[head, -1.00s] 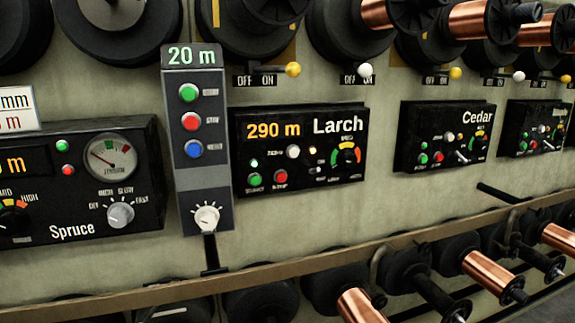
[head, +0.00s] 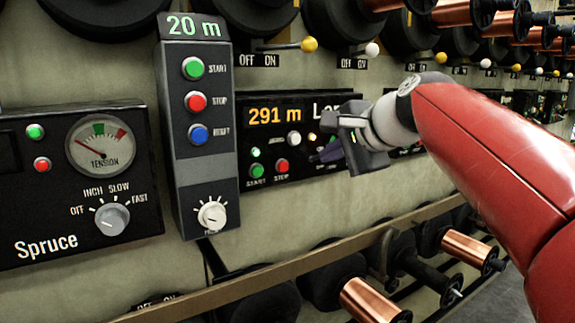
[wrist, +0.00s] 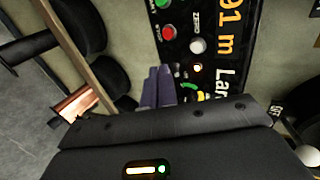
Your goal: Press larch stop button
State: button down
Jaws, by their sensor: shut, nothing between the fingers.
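The black Larch panel (head: 262,131) is on the wall, its display reading 291 m and its name partly covered by my arm. Its red stop button (head: 281,165) sits right of the green start button (head: 257,170). In the wrist view the red stop button (wrist: 170,32) shows ahead of my fingertips (wrist: 158,72). My gripper (head: 316,156) is shut and empty, in front of the panel just right of the stop button. A gap shows between fingertips and button. My gripper and arm hide the right part of the panel.
A grey upright box (head: 197,120) reading 20 m, with its own start, stop and reset buttons, stands left of the Larch panel. The Spruce panel (head: 75,185) is further left. A rail (head: 300,265) and copper spools (head: 372,300) lie below.

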send_near(285, 162)
notch_tip(285, 162, down, 4)
jog(key=w, duration=0.1)
jog(key=w+a, duration=0.2)
jog(key=w, duration=0.1)
jog(key=shift+w+a, duration=0.35)
jog(key=shift+w+a+r+p, duration=0.35)
jog(key=shift+w+p, duration=0.2)
jog(key=shift+p, duration=0.35)
jog(key=shift+f, duration=0.15)
jog(key=shift+a, duration=0.1)
